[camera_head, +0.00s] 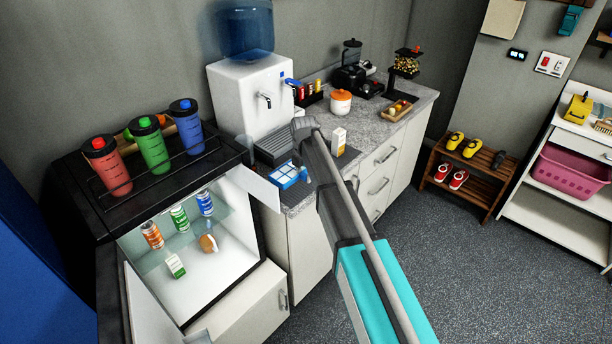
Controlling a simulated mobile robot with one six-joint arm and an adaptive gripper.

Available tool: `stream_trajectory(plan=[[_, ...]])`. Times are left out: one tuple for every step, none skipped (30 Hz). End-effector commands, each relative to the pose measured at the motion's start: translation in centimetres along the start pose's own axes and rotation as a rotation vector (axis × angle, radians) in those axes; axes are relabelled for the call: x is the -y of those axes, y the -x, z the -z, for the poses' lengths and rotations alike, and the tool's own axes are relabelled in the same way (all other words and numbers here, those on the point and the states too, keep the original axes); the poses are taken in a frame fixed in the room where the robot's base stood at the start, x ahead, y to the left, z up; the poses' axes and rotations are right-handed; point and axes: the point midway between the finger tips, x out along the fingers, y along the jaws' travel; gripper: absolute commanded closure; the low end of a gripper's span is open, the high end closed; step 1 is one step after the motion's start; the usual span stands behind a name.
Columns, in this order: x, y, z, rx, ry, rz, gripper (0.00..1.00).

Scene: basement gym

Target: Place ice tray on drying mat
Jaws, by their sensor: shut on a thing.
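The ice tray (287,178), blue with white cells, is at the near left end of the grey counter, beside the water dispenser. A dark grey drying mat (299,208) shows at the counter's front edge, just below and in front of the tray. I cannot tell whether the tray touches the mat. My arm reaches up from the lower right and bends above the counter. My gripper (302,172) is at the tray's right edge, shut on it, and is mostly hidden behind my own arm.
The white water dispenser (248,98) stands behind the tray. A small carton (339,141) stands to its right. The open fridge (205,255), with cans inside and several bottles on top, is at the left. The counter's far end holds a jar (341,103) and a coffee machine (354,75).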

Motion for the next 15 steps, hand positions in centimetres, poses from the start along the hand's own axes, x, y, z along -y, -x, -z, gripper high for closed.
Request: stream_trajectory(plan=[[0.0,0.1,0.0,0.0,0.0,0.0,1.0],[0.0,0.1,0.0,0.0,0.0,0.0,1.0],[0.0,0.3,0.0,0.0,0.0,0.0,1.0],[0.0,0.4,0.0,0.0,0.0,0.0,1.0],[0.0,0.6,0.0,0.0,0.0,0.0,1.0],[0.0,0.9,0.0,0.0,0.0,0.0,1.0],[0.0,1.1,0.0,0.0,0.0,0.0,1.0],[0.0,1.4,0.0,0.0,0.0,0.0,1.0],[0.0,1.9,0.0,0.0,0.0,0.0,1.0],[0.0,2.2,0.0,0.0,0.0,0.0,1.0],[0.0,2.6,0.0,0.0,0.0,0.0,1.0],[0.0,3.1,0.0,0.0,0.0,0.0,1.0],[0.0,3.5,0.0,0.0,0.0,0.0,1.0],[0.0,4.0,0.0,0.0,0.0,0.0,1.0],[0.0,4.5,0.0,0.0,0.0,0.0,1.0]])
